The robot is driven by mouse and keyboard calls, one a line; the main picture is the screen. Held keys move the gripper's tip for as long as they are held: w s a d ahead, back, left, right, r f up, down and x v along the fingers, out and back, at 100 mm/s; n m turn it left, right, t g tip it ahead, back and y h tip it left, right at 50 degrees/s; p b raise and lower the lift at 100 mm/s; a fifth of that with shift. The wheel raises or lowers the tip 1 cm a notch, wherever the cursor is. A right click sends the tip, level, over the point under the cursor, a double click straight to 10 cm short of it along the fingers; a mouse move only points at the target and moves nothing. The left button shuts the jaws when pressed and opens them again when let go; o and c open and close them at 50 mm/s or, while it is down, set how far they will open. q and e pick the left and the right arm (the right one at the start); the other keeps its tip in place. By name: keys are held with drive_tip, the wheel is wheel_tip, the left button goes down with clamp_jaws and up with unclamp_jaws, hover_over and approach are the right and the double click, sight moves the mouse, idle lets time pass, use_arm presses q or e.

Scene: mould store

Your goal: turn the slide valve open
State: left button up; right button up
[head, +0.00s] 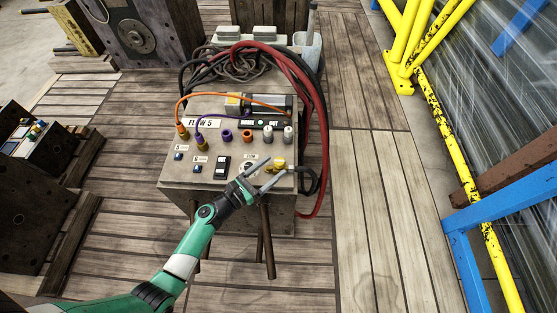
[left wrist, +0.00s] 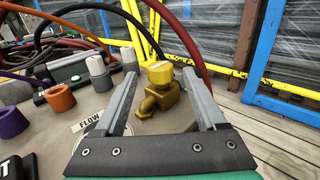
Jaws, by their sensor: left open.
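The valve is a brass fitting with a yellow cap (left wrist: 160,76) on the grey panel. It shows as a small yellow piece in the head view (head: 278,163), at the panel's front right. My left gripper (left wrist: 159,63) is open, with one finger on each side of the valve in the left wrist view and a visible gap to both. In the head view my left gripper (head: 276,168) reaches over the panel's front edge at the valve. I cannot tell the valve's setting. My right gripper is not in view.
Wooden floor to the right is clear up to a yellow rail (head: 455,145).

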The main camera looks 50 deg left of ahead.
use_arm(q)
drive_tip(key=s+p, duration=0.1)
drive_tip(key=s, duration=0.7)
drive_tip(key=shift+p, duration=0.3)
